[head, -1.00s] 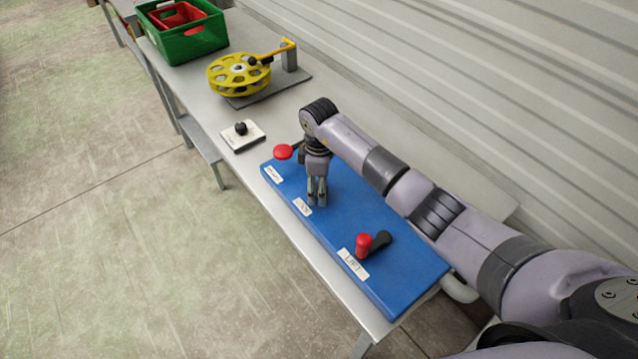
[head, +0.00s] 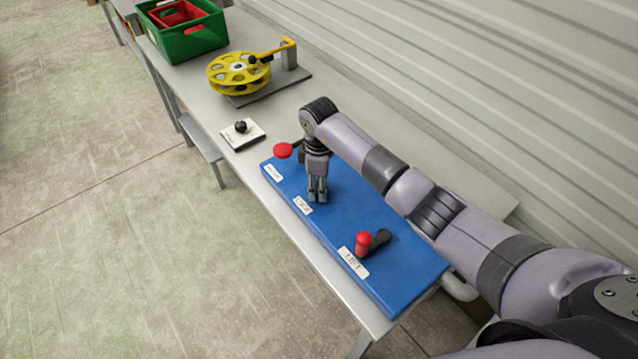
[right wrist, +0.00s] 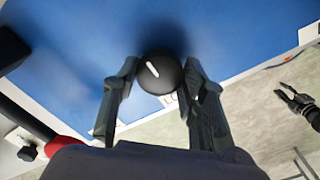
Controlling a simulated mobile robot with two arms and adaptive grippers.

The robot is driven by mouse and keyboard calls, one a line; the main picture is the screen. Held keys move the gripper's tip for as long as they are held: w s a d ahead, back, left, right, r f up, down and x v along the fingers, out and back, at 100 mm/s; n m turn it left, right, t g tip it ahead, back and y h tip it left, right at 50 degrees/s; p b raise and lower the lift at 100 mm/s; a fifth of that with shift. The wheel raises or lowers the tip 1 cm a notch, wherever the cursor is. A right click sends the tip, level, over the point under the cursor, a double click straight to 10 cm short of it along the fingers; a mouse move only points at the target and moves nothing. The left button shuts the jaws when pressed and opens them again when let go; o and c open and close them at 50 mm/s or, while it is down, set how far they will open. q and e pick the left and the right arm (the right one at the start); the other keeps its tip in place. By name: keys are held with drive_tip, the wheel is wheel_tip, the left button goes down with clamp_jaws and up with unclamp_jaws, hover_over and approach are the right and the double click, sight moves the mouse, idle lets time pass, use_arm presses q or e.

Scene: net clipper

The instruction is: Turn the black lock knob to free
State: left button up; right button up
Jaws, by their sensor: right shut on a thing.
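The black lock knob (right wrist: 161,72) is round with a white pointer line, which leans to the upper left in the right wrist view. My right gripper (head: 318,198) points down over the middle of the blue panel (head: 400,272) and hides the knob in the head view. In the right wrist view, the fingers of my right gripper (right wrist: 160,92) stand on both sides of the knob, shut on it. A white label (head: 303,205) lies in front of it, too small to read. A dark gripper-like shape (right wrist: 298,103), apparently my left gripper, shows at the right wrist view's right edge.
A red-topped lever (head: 364,244) stands at the panel's near end. A red button (head: 283,151) is near its far end, close to my right wrist. Beyond are a white box with a black knob (head: 240,127), a yellow wheel (head: 232,78) and a green crate (head: 205,42).

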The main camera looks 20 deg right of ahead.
idle(0.3)
drive_tip(key=n+b, duration=0.1)
drive_tip(key=n, duration=0.2)
drive_tip(key=n+b, duration=0.1)
drive_tip(key=n, duration=0.2)
drive_tip(key=shift+n, duration=0.3)
drive_tip(key=n+b, duration=0.3)
drive_tip(key=n, duration=0.2)
drive_tip(key=shift+f+n, duration=0.1)
drive_tip(key=shift+n, duration=0.2)
drive_tip(key=n+b, duration=0.4)
drive_tip(key=n, duration=0.2)
drive_tip(key=shift+w, duration=0.1)
drive_tip(key=n+b, duration=0.3)
drive_tip(key=n, duration=0.2)
drive_tip(key=shift+n+b, duration=0.3)
drive_tip(key=shift+r, duration=0.2)
drive_tip(key=o, duration=1.1)
drive_tip(key=shift+f, duration=0.1)
